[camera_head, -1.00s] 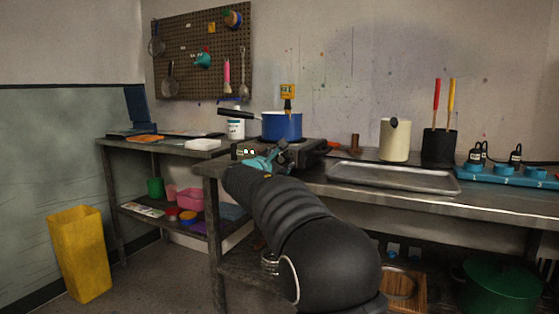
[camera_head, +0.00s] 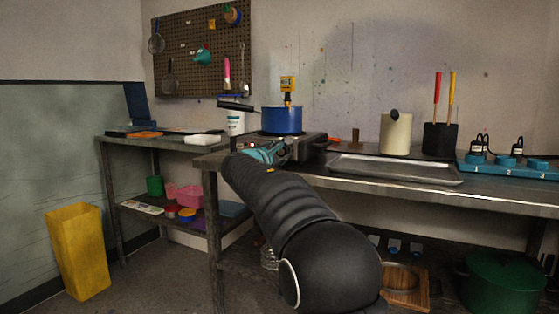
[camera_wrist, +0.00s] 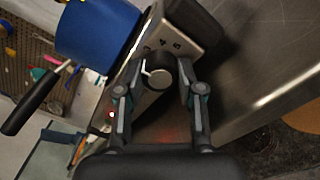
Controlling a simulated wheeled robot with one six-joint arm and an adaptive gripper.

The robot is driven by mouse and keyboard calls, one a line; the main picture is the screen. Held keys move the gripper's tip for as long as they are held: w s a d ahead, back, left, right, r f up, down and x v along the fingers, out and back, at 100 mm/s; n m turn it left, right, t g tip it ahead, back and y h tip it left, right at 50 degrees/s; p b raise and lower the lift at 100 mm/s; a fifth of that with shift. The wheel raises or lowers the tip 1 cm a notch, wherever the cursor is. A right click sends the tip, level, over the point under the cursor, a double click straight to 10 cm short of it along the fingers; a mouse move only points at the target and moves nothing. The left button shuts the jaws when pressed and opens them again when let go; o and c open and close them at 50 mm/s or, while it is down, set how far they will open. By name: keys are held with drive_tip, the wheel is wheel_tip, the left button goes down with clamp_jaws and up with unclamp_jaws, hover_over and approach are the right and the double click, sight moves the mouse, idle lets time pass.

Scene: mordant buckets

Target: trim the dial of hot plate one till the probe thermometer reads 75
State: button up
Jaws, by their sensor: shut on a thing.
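The hot plate (camera_head: 312,146) stands on the metal bench with a blue pot (camera_head: 282,121) on it. The yellow probe thermometer (camera_head: 288,83) stands up above the pot; its reading is too small to make out. My gripper (camera_head: 278,151) is at the hot plate's front and hides the dial in the head view. In the wrist view the dial (camera_wrist: 157,73), dark with a pale pointer bar, sits between the fingertips of my gripper (camera_wrist: 160,75), which is shut on it. The hot plate's marked front panel (camera_wrist: 178,43) and the blue pot (camera_wrist: 95,32) also show there.
A metal tray (camera_head: 394,172), a cream pot (camera_head: 396,134) and a black holder (camera_head: 440,139) with red and yellow handles stand to the right. The pot's black handle (camera_head: 236,106) points left. A yellow bin (camera_head: 77,252) stands on the floor at left.

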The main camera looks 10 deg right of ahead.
drive_tip(key=m+b, duration=0.2)
drive_tip(key=shift+f+m+b, duration=0.15)
drive_tip(key=shift+m+b, duration=0.2)
drive_tip(key=shift+m, duration=0.05)
drive_tip(key=shift+m+b, duration=0.6)
drive_tip(key=shift+m, duration=0.1)
drive_tip(key=o, duration=1.1)
drive_tip(key=shift+o, duration=0.2)
drive_tip(key=shift+r+p, duration=0.2)
drive_tip(key=shift+p, duration=0.1)
